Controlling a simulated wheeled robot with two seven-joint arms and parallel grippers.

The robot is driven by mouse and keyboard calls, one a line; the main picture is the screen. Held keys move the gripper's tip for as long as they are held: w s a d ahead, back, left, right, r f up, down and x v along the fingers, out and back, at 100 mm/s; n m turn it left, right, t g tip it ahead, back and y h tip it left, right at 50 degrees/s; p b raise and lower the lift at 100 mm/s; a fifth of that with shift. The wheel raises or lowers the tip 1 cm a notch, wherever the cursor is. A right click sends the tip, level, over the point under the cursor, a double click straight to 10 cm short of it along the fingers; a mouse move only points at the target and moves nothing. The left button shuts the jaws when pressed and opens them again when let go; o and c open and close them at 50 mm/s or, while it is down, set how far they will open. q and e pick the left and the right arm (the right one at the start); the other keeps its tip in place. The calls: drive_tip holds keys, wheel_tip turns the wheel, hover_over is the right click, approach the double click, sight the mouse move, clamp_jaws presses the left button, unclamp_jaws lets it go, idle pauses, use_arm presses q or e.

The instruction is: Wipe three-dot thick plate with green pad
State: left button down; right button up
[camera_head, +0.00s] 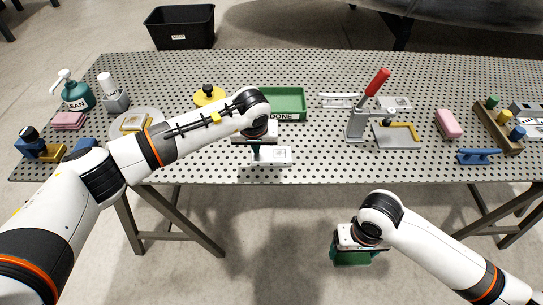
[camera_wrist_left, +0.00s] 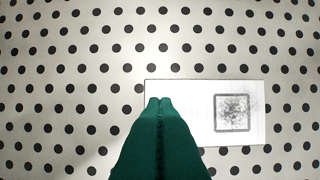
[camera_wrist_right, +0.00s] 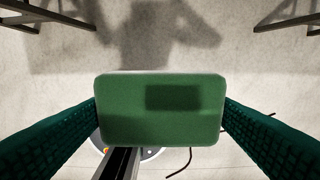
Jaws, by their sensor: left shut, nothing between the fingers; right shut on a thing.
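A pale rectangular plate (camera_head: 278,156) lies flat on the perforated table near its front edge. The left wrist view shows the plate (camera_wrist_left: 188,126) with a dark, smudged square mark on its right part; my fingers cover part of its left side, and I cannot make out three dots. My left gripper (camera_wrist_left: 159,102) is shut and empty, over the left part of the plate; I cannot tell whether the tips touch it. My right gripper (camera_wrist_right: 160,112) is shut on the green pad (camera_wrist_right: 140,85), held over the floor in front of the table.
A green DONE tray (camera_head: 291,97) stands behind the plate. A red-handled toggle clamp (camera_head: 362,115) stands to the right, with a pink sponge (camera_head: 449,123) beyond. A CLEAN pump bottle (camera_head: 76,92) is at far left. A black bin (camera_head: 180,27) sits on the floor behind.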

use_arm(q)
drive_tip(key=shift+f, duration=0.2)
use_arm(e)
drive_tip(key=shift+f, duration=0.15)
use_arm(q)
drive_tip(key=shift+r, duration=0.1)
drive_tip(key=shift+r+p, duration=1)
drive_tip(key=shift+r, duration=1.95)
use_arm(e)
drive_tip(key=shift+r, duration=1.1)
